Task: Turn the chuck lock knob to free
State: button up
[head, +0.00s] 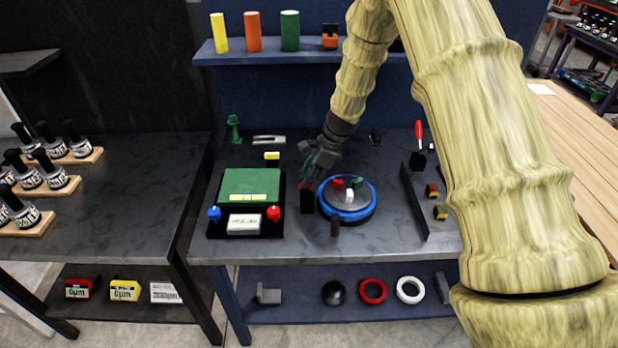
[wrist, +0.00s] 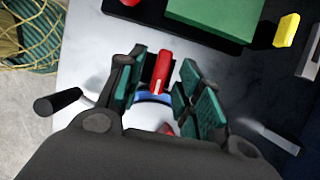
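The positioner has a round grey disc with a blue rim (head: 371,207); red and green jaws and a small white piece (head: 349,195) sit on it. A red knob (wrist: 162,70) with a pale line along it is between my gripper's fingers in the wrist view. I cannot tell its setting. In the head view, it is mostly hidden at the black block (head: 307,202) left of the disc. My gripper (wrist: 162,88) points down with its green-padded fingers apart, one on each side of the red knob. Small gaps seem to show beside the knob. My gripper also shows in the head view (head: 312,174).
A green box (head: 250,184) on a black base stands left of the positioner, with a blue knob (head: 214,213) and a red knob (head: 273,213). A black-handled lever (head: 334,228) sticks out at the disc's front. A dark bar (head: 414,202) lies to the right.

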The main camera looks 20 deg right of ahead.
jog(key=shift+w+a+f, duration=0.2)
jog(key=shift+f, duration=0.45)
jog(key=shift+s, duration=0.1)
grip_shut()
